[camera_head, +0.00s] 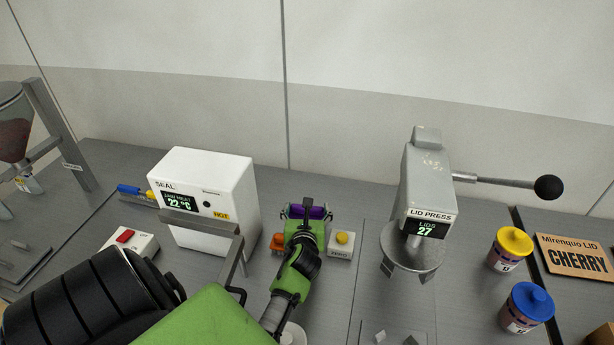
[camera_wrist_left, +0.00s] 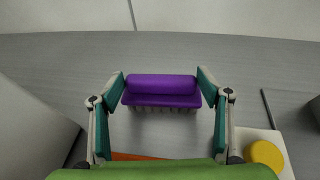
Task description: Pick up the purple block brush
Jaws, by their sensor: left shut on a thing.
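The purple block brush (camera_wrist_left: 161,85) has a rounded purple top and pale bristles below it. In the left wrist view it spans the gap between the two teal-padded fingers of my left gripper (camera_wrist_left: 161,88), which are shut on its two ends. In the head view the brush (camera_head: 316,212) shows at the tip of my left gripper (camera_head: 306,211), just beyond the wrist, partly hidden by it. I cannot tell whether the bristles touch the counter. My right gripper is not in view.
An orange item (camera_head: 277,243) lies left of my gripper; a yellow-button box (camera_head: 342,243) stands right. The white sealer (camera_head: 205,190) with its metal arm is close on the left. The lid press (camera_head: 425,195) and two jars (camera_head: 510,248) are right. The counter behind the brush is clear.

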